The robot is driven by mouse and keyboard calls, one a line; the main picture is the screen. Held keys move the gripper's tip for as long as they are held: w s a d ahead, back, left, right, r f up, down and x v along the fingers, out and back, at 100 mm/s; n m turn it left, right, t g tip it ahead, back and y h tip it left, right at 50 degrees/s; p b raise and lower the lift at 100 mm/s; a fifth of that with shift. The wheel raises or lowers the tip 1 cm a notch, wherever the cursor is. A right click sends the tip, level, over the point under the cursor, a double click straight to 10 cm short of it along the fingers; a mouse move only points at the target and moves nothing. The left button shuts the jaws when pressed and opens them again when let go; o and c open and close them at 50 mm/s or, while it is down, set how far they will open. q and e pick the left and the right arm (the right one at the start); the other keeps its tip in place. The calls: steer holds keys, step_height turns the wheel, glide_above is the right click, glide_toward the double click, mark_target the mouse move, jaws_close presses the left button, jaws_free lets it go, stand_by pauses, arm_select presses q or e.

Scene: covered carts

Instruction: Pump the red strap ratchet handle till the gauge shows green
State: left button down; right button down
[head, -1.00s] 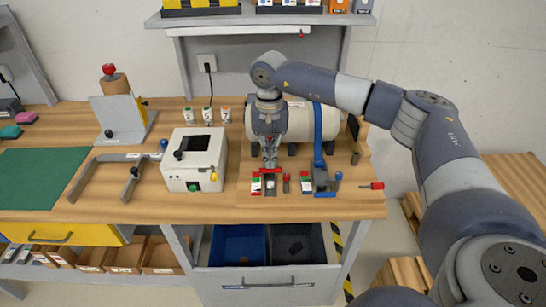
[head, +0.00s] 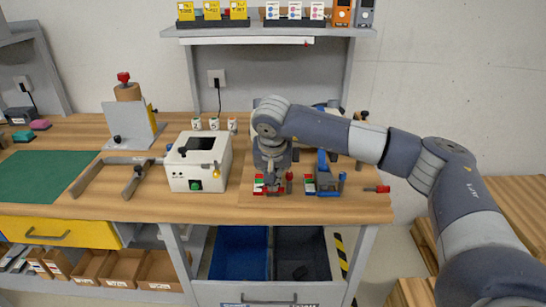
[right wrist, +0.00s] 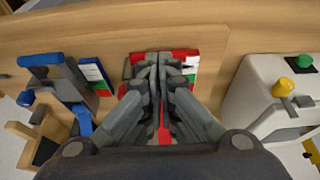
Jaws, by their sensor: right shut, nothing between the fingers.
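The red strap ratchet (right wrist: 132,66) sits at the bench's front edge. My right gripper (right wrist: 158,58) is shut and empty, pointing down over the ratchet. Its fingers cover most of the ratchet, so I cannot tell whether they touch the handle. In the head view my right gripper (head: 271,185) hides the ratchet's middle. The gauge beside it (right wrist: 190,68) shows red, white and green bands; its reading is too small to tell. Red strap (right wrist: 164,122) shows between the fingers. My left gripper is not in view.
A blue ratchet (head: 328,184) with its own gauge (head: 309,184) stands close on the right. A white box (head: 197,162) with a green button stands on the left. A red-handled tool (head: 377,189) lies at the bench's right end. Open bins (head: 240,252) are below.

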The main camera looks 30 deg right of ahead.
steer(key=shift+s+a+f, duration=0.1)
steer(key=shift+f, duration=0.25)
stand_by(0.4)
